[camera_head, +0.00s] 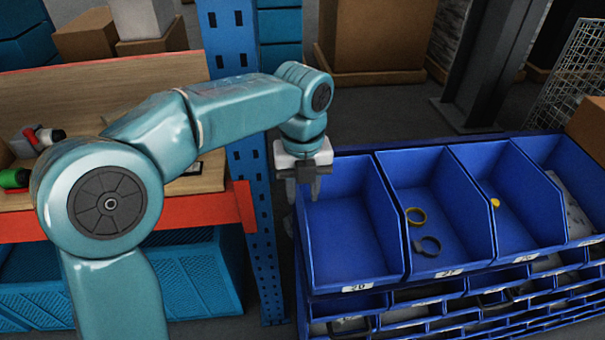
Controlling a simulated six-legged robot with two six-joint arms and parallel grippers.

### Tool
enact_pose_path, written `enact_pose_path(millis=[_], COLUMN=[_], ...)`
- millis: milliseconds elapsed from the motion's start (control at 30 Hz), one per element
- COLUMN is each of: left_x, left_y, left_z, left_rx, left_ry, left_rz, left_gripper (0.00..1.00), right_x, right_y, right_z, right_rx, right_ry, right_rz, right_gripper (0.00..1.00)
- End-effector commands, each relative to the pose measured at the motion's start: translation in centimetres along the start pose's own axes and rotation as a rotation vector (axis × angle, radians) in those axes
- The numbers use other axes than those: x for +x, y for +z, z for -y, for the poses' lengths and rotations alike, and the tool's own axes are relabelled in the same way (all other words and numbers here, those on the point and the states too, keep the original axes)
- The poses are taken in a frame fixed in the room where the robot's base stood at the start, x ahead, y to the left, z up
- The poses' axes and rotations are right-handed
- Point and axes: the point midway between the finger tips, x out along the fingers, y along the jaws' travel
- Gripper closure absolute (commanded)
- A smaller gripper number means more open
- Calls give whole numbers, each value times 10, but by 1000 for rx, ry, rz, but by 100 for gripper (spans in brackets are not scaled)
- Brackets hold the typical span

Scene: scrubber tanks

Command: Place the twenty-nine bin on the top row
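Blue open bins stand side by side on the top row of a bin rack at the right. The leftmost bin (345,230) looks empty, and its small front label seems to read 20 or 29; I cannot tell which. The bin beside it (432,205) holds a yellow ring and a dark ring. My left gripper (305,188) points down at the back left corner of the leftmost bin. Its dark fingers are at the bin's rim, apparently one on each side of the left wall; whether they grip it is unclear. My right gripper is out of view.
Lower rows of smaller blue bins (440,310) lie below the top row. A blue perforated post (252,200) and a workbench with an orange-red edge (130,221) stand close on the left. Cardboard boxes (375,35) and a dark steel column (487,65) are behind.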

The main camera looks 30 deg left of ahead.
Motion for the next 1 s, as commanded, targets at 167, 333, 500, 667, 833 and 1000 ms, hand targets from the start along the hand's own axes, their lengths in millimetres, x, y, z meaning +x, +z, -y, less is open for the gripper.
enact_pose_path(millis=[167, 333, 500, 667, 833, 1000], left_x=[-30, -39, -39, -39, -41, -71], left_y=[0, 0, 0, 0, 0, 0], left_z=[0, 0, 0, 0, 0, 0], left_rx=[0, 0, 0, 0, 0, -1], left_ry=[-1, 0, 1, 0, 0, 0], left_rz=[2, 0, 0, 0, 0, 0], left_gripper=[66, 66, 66, 66, 66, 66], right_x=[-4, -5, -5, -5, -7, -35], right_y=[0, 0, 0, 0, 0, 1], right_z=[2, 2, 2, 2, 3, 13], right_rx=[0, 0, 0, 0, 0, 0], right_ry=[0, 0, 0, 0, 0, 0], right_rz=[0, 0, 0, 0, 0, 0], right_gripper=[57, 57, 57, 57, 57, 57])
